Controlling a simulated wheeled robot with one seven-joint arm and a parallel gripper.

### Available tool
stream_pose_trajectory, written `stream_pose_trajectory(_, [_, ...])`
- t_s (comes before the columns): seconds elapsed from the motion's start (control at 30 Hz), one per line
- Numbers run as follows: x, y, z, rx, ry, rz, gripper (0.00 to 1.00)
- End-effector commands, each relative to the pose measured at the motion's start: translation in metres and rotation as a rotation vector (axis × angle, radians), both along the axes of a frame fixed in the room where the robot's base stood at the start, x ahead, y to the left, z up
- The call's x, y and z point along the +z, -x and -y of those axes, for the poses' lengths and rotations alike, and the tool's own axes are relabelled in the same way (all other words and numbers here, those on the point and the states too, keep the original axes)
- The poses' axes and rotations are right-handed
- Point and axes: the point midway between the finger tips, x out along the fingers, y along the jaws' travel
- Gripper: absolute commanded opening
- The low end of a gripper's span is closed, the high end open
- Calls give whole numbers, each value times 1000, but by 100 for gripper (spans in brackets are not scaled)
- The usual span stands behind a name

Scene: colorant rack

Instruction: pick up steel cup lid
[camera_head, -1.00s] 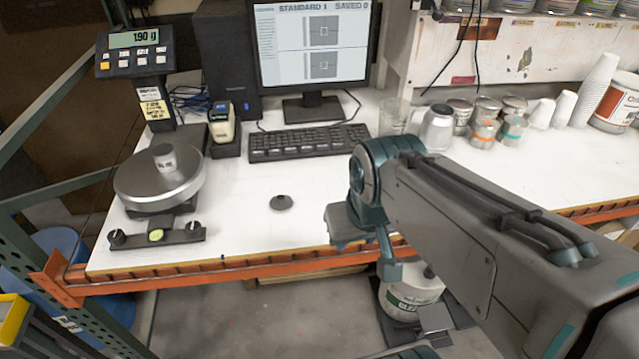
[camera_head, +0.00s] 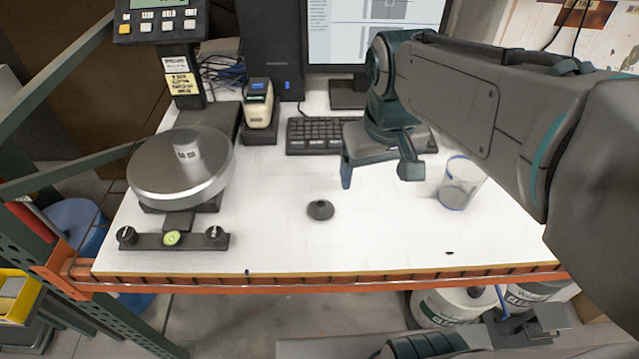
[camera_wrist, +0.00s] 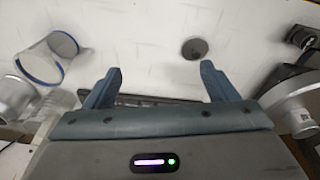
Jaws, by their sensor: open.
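The steel cup lid (camera_head: 320,211) looks like a small dark grey disc with a raised centre. It lies on the white tabletop, right of the scale. In the wrist view the lid (camera_wrist: 194,49) lies beyond the fingertips, nearer the right-hand finger. My gripper (camera_head: 379,176) is above the table, to the right of the lid and apart from it. Its two fingers are spread with nothing between them, as the wrist view of the gripper (camera_wrist: 160,68) also shows.
A clear cup with a blue rim (camera_head: 461,183) stands right of my gripper. A keyboard (camera_head: 315,135) and monitor are behind. The tabletop around the lid is clear.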

Motion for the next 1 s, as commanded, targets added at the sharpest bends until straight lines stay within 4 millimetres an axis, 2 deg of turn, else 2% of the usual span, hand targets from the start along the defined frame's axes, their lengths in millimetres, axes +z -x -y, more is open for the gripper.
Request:
stream_pose_trajectory(0.03, [-16, -15, -15, 54, 6, -30, 79])
stream_pose_trajectory(0.2, [-25, -48, -57, 199, 21, -113, 79])
stream_pose_trajectory(0.4, [-30, -66, -83, 284, 26, -165, 79])
stream_pose_trajectory(0.57, [-44, -69, -86, 296, 26, -177, 79])
stream_pose_trajectory(0.8, [-91, -68, -84, 294, 27, -178, 79])
stream_pose_trajectory(1.0, [-112, -69, -84, 293, 26, -174, 79])
